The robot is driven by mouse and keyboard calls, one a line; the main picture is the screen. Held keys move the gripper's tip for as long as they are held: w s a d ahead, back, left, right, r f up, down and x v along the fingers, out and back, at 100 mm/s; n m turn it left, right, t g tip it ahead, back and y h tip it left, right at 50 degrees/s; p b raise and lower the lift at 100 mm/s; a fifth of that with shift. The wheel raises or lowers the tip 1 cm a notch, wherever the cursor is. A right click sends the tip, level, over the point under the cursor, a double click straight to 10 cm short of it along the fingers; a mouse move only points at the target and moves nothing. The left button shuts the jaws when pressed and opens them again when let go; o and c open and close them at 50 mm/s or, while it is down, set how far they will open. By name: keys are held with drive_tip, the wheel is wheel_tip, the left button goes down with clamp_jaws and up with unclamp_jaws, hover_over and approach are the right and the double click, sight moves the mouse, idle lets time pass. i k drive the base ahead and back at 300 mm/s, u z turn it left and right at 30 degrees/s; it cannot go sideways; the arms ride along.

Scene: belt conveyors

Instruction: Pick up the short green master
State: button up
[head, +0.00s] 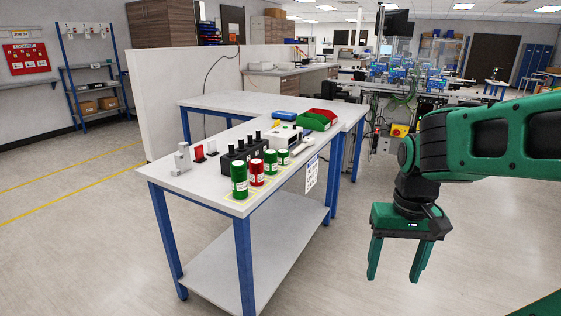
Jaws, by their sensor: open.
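Several labelled cylinders stand in a row along the right edge of the white table. The short green master seems to be the small green cylinder (283,157) at the far end of the row, upright and low. A taller green cylinder (270,164) stands just in front of it, then a red cylinder (257,173), then the tallest green cylinder (239,181) at the near end. My gripper (394,278) hangs with its fingers down over the floor, to the right of the table. It is open and empty, well apart from the cylinders.
The table (215,198) has blue legs and a lower shelf. A black block with several knobs (240,150) stands left of the cylinders. A white device (284,135) and a green-and-red bin (318,120) sit farther back. The floor between table and gripper is clear.

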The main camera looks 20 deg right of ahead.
sight(283, 155)
drive_tip(key=k, duration=1)
drive_tip(key=z, duration=1.15)
drive_tip(key=i, duration=1.55)
drive_tip(key=u, duration=1.15)
